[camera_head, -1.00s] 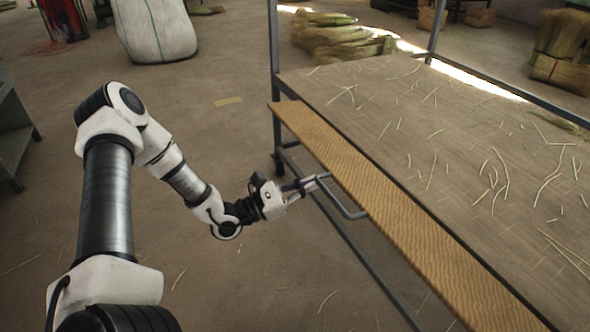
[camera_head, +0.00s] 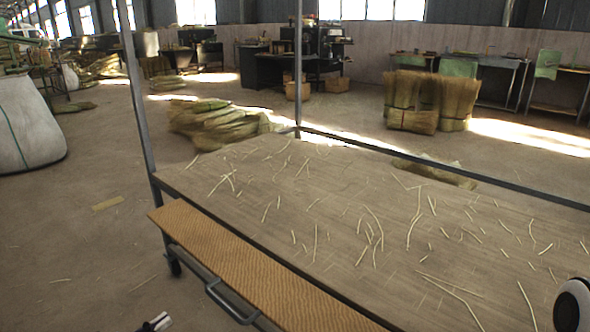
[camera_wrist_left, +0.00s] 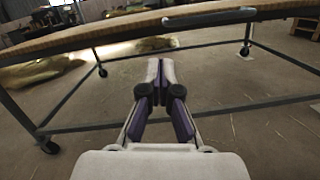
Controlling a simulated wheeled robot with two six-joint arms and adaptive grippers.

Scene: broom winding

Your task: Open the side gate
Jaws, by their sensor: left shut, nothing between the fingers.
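The side gate (camera_head: 255,273) is a long tan ribbed panel along the near side of the work table. It lies roughly flat, beside and slightly below the table top. Its grey bar handle (camera_head: 232,304) is on the outer edge, and the handle also shows at the top of the left wrist view (camera_wrist_left: 210,18). My left gripper (camera_head: 160,320) is at the bottom edge of the head view, left of the handle and apart from it. In the left wrist view its fingers (camera_wrist_left: 161,66) are together and empty, below the panel. My right gripper is not in view.
The table top (camera_head: 330,215) is strewn with loose straws. A metal post (camera_head: 138,100) rises at its left corner, with a rail along the far side. A white sack (camera_head: 25,125) stands at left. Floor left of the table is mostly clear. Broom bundles (camera_head: 430,100) stand behind.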

